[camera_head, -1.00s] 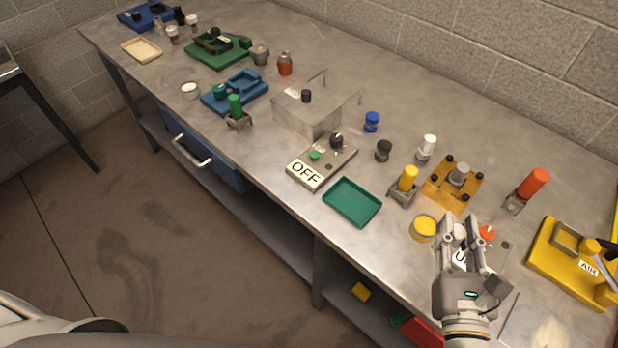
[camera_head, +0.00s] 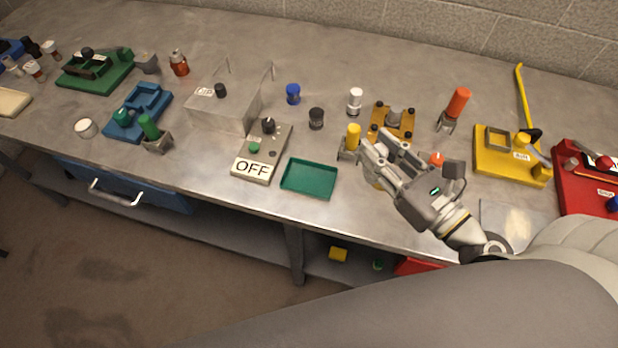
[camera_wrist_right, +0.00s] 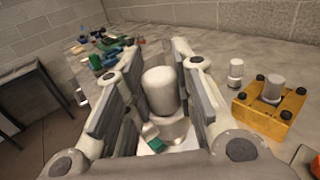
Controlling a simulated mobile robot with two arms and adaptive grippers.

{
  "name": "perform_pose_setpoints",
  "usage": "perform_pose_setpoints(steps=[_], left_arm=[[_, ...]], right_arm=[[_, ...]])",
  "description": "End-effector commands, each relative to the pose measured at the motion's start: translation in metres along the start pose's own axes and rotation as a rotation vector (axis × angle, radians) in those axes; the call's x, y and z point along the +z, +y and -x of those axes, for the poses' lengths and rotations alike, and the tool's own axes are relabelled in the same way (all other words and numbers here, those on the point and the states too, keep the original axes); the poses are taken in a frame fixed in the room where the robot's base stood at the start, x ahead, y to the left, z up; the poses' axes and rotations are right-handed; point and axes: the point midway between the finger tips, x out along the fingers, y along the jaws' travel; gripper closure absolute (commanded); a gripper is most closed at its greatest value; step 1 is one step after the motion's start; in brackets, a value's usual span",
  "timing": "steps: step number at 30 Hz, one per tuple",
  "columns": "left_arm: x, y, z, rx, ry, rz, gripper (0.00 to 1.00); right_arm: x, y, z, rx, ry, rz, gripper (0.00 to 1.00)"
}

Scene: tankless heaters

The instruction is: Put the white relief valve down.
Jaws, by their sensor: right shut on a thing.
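My right gripper (camera_head: 369,157) is shut on the white relief valve (camera_wrist_right: 160,92), a rounded white cylinder that stands between the fingers in the right wrist view. In the head view the fingers mostly hide it. The gripper is over the near part of the bench, right of the green tray (camera_head: 309,192) and close to the yellow cylinder in its grey holder (camera_head: 347,155). I cannot tell the valve's height above the bench. A similar white-capped cylinder (camera_head: 355,101) stands farther back; it also shows in the right wrist view (camera_wrist_right: 236,72). My left gripper is not in view.
A yellow fixture with a grey centre (camera_head: 378,132), a black knob (camera_head: 316,118) and a blue cap (camera_head: 293,94) stand behind. A control box labelled OFF (camera_head: 244,168) is left of the tray. A yellow AIR fixture (camera_head: 485,168) stands right. The bench's back strip is mostly clear.

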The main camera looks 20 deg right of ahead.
Motion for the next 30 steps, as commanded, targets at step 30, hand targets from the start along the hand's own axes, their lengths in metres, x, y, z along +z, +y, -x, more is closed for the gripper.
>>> perform_pose_setpoints(steps=[30], left_arm=[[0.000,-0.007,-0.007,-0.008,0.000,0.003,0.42]], right_arm=[[-0.021,0.022,-0.052,0.025,-0.004,-0.001,1.00]])
